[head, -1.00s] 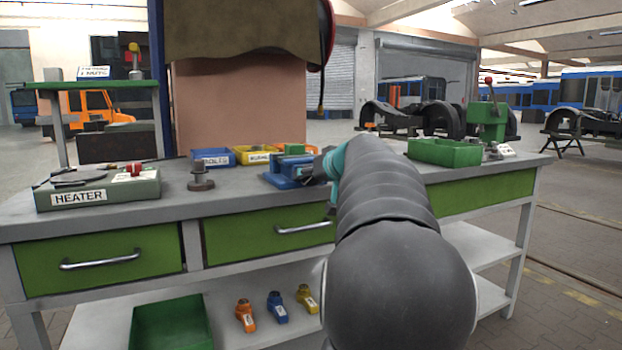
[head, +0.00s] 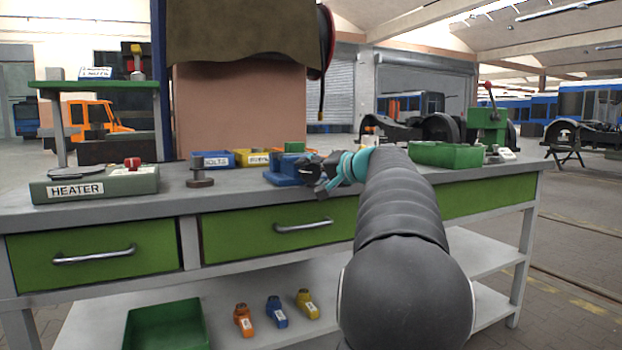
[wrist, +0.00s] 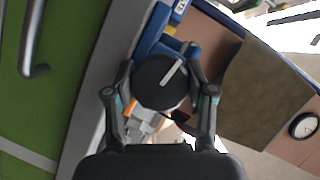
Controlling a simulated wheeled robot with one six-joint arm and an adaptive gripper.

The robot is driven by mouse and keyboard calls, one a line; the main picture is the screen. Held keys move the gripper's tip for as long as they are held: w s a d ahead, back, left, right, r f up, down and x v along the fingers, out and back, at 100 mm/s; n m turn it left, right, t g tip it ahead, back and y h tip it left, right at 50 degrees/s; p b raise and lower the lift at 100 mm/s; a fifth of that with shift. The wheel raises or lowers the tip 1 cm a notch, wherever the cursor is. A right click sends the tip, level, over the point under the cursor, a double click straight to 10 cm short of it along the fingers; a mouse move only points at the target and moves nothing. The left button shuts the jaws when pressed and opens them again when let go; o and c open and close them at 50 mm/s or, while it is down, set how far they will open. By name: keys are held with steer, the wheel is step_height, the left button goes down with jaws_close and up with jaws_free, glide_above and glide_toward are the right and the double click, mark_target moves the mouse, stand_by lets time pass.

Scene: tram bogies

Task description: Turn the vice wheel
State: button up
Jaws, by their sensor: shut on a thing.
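The blue vice (head: 283,172) stands on the workbench near its front edge, left of my arm. Its dark round wheel (wrist: 160,84) with a pale stripe fills the middle of the wrist view, with blue vice parts behind it. My gripper (head: 322,176) is at the vice's right side in the head view. In the wrist view my gripper (wrist: 160,95) has one finger on each side of the wheel, shut on its rim. In the head view the gripper and arm hide most of the wheel.
The bench top (head: 235,194) carries a heater (head: 95,185), a dark round stand (head: 200,172), a blue bin (head: 212,160), a yellow bin (head: 252,158) and a green tray (head: 446,154). Green drawers with a metal handle (head: 303,226) lie below the front edge.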

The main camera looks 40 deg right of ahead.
steer(key=shift+f+m, duration=0.1)
steer(key=shift+m, duration=0.5)
steer(key=shift+y+b, duration=0.3)
steer(key=o, duration=1.2)
steer(key=shift+c, duration=0.2)
steer(key=v, duration=1.2)
steer(key=shift+f, duration=0.2)
